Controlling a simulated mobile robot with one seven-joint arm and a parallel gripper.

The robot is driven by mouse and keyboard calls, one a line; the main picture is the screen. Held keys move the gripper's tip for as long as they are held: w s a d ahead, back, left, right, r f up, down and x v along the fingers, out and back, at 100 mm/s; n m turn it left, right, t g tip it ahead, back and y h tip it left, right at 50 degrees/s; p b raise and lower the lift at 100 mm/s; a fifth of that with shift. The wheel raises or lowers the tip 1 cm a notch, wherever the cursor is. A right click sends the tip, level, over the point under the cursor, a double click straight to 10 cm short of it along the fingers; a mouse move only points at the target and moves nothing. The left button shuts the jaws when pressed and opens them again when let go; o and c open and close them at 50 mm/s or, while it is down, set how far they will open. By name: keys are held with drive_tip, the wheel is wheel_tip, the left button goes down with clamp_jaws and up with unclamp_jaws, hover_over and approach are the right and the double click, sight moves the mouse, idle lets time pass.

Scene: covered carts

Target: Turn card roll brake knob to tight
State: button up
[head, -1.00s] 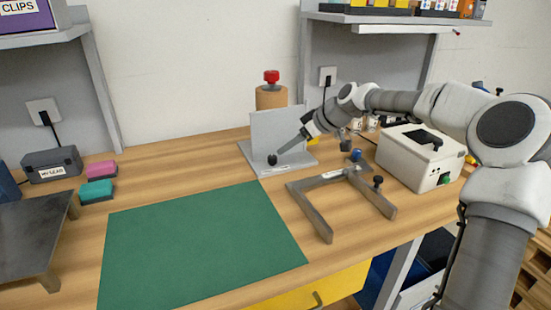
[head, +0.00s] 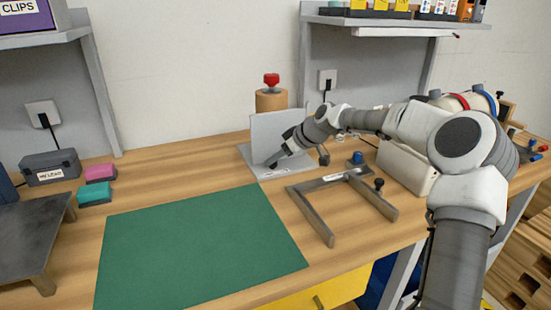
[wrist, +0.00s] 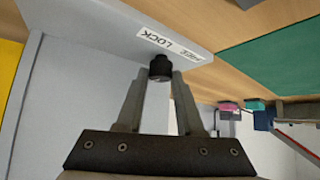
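A grey upright stand (head: 262,131) with a flat base stands on the wooden bench. Its base label (wrist: 170,47) reads FREE and LOCK in the wrist view. A small black knob (wrist: 160,68) sits beside that label. My gripper (wrist: 160,76) has one finger on each side of the knob, very near it; I cannot tell whether they press on it. In the head view my gripper (head: 275,164) is low at the stand and hides the knob. A brown card roll (head: 271,100) with a red knob (head: 271,79) on top stands behind the stand.
A metal frame (head: 318,218) with a blue knob (head: 357,158) and a black knob (head: 379,183) lies right of the stand. A green mat (head: 200,245) is in front. A pale box (head: 404,167) stands partly behind my arm. Sponges (head: 97,183) lie left.

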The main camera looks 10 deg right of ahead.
clamp_jaws()
